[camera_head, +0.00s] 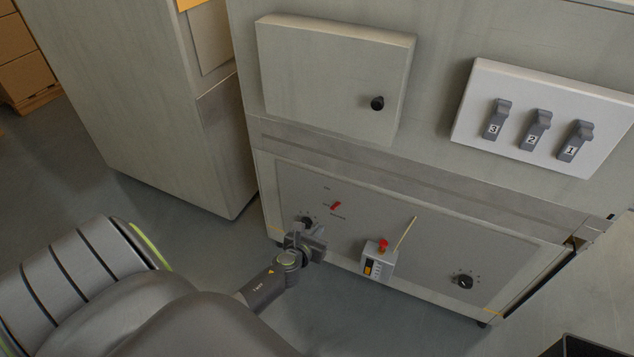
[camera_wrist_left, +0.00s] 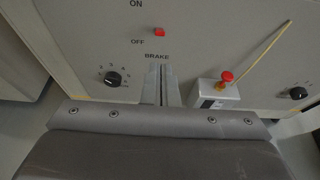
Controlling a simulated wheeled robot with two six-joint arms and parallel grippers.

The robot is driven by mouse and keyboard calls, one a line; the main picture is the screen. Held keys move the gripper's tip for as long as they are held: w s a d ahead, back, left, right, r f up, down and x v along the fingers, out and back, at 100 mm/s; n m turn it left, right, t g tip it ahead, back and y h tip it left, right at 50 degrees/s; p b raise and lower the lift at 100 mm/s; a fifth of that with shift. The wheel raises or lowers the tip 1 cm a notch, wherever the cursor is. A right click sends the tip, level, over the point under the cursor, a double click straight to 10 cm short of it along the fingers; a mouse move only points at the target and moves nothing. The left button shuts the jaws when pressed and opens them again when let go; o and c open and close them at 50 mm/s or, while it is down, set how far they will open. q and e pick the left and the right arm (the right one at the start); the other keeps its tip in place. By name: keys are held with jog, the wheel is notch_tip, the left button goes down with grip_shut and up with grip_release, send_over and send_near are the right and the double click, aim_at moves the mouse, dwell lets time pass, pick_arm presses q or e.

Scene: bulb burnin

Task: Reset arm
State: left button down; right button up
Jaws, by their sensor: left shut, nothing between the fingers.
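My left gripper (camera_head: 316,243) is in front of the lower cabinet panel, beside a black dial at the panel's left. In the left wrist view its two fingers (camera_wrist_left: 162,84) are together, with nothing between them, just below the word BRAKE. A red switch (camera_head: 336,206) sits above the gripper; it also shows in the left wrist view (camera_wrist_left: 159,32), near the OFF label. The black dial (camera_wrist_left: 113,79) is left of the fingers, apart from them. My right gripper is in neither view.
A small box with a red button (camera_head: 384,246) and a thin stick juts from the panel right of the gripper. Another dial (camera_head: 465,281) is farther right. Above are a door with a black knob (camera_head: 377,103) and three numbered switches (camera_head: 537,130). Open floor lies in front.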

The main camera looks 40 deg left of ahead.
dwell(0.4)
